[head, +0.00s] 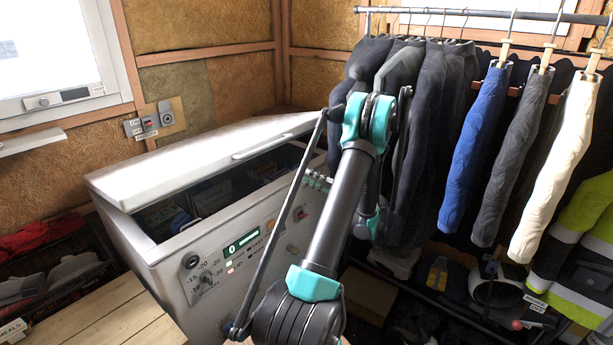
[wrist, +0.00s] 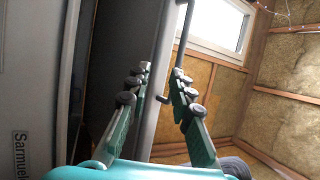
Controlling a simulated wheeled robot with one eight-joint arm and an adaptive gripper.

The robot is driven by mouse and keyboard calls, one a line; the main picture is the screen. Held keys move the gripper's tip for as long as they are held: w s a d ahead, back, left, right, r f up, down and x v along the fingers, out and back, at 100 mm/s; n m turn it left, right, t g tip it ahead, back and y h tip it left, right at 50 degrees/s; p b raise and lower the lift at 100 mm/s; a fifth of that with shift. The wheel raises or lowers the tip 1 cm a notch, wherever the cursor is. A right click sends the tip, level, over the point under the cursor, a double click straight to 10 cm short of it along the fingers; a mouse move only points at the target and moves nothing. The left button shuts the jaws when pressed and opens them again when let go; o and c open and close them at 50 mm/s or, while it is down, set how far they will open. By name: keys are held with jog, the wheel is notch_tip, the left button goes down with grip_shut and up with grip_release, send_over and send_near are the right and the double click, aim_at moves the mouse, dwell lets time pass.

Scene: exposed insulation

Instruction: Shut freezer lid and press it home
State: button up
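The white chest freezer (head: 170,275) stands left of centre in the head view. Its lid (head: 160,165) is partly raised, with a dark gap along the front. A long handle (head: 264,146) runs on the lid's front edge. My gripper (head: 318,180) is near the freezer's right front corner, partly hidden by my arm. In the wrist view my gripper (wrist: 160,78) is open and empty, its fingers spread. The lid's edge (wrist: 152,100) shows between and beyond the fingers, with the dark gap to its left. I cannot tell whether the fingers touch it.
Packages (head: 165,215) show inside the freezer. Dark garments (head: 430,130) hang from a rail close to my arm on the right. A wooden bench (head: 100,315) and a dark crate (head: 55,270) stand at the left. A wall switch panel (head: 152,122) is behind the freezer.

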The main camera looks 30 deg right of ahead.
jog(key=shift+s+d+f, duration=0.8)
jog(key=shift+d+f, duration=0.05)
jog(key=shift+f, duration=0.05)
jog(key=shift+c, duration=0.5)
